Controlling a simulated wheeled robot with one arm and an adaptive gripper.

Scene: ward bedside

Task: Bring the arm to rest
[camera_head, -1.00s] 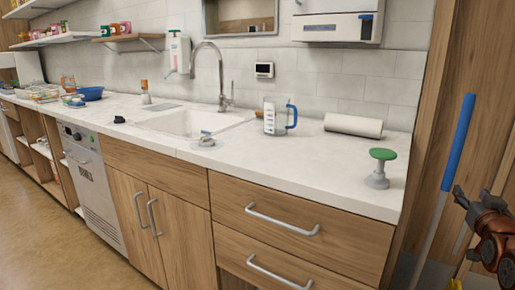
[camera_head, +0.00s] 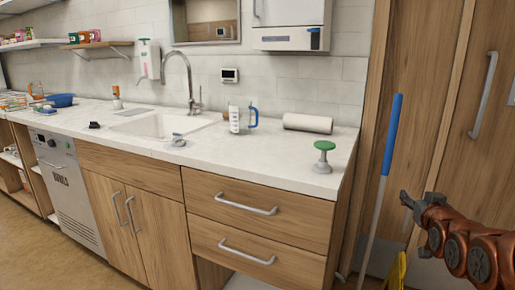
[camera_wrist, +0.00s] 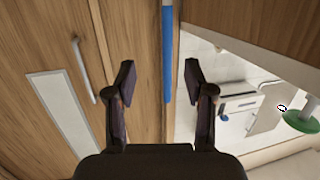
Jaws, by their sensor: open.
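My gripper (camera_head: 408,203) is at the right of the head view, in front of the wooden cabinet doors and to the right of the counter. In the wrist view my gripper (camera_wrist: 160,84) shows two dark fingers spread apart with nothing between them. A blue-handled pole (camera_head: 392,135) stands upright to the left of my gripper in the head view. The pole's blue handle (camera_wrist: 167,50) shows beyond the gap between the fingers in the wrist view, and I cannot tell how far away it is.
The white counter (camera_head: 270,150) holds a green-topped grey object (camera_head: 324,157), a paper roll (camera_head: 308,123), a clear jug with a blue handle (camera_head: 242,118) and a sink (camera_head: 165,125). A yellow object (camera_head: 396,272) stands on the floor below my gripper. Floor at the lower left is clear.

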